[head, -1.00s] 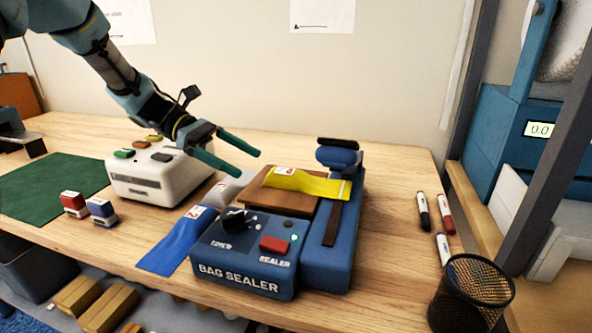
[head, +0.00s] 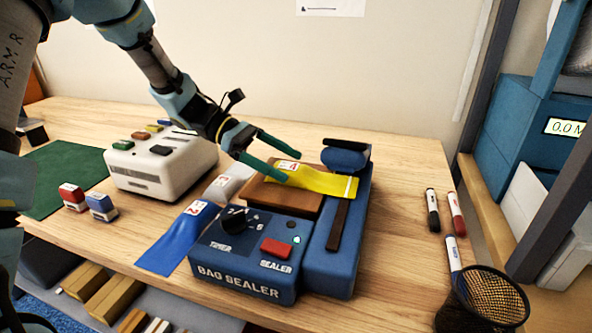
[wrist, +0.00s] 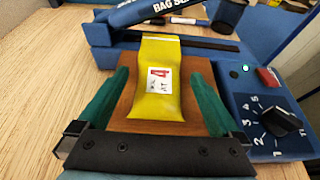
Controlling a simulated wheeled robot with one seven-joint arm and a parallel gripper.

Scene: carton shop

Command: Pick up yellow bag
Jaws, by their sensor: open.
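The yellow bag (head: 322,180) lies flat on the brown platform of the bag sealer, with its far end across the sealing strip. In the wrist view the yellow bag (wrist: 158,75) shows a white label with a red 4. My gripper (head: 287,160) has green fingers and is open and empty. In the wrist view the fingers (wrist: 155,105) stand on either side of the bag's near end, apart from it. The head view shows the fingertips just over the labelled end of the bag. I cannot tell the exact height gap.
The blue bag sealer (head: 245,262) has a timer knob and red button. Blue (head: 180,240) and grey (head: 228,182) bags lie left of it. A white device (head: 160,170) stands behind them. Markers (head: 433,210) and a mesh cup (head: 480,300) are at right.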

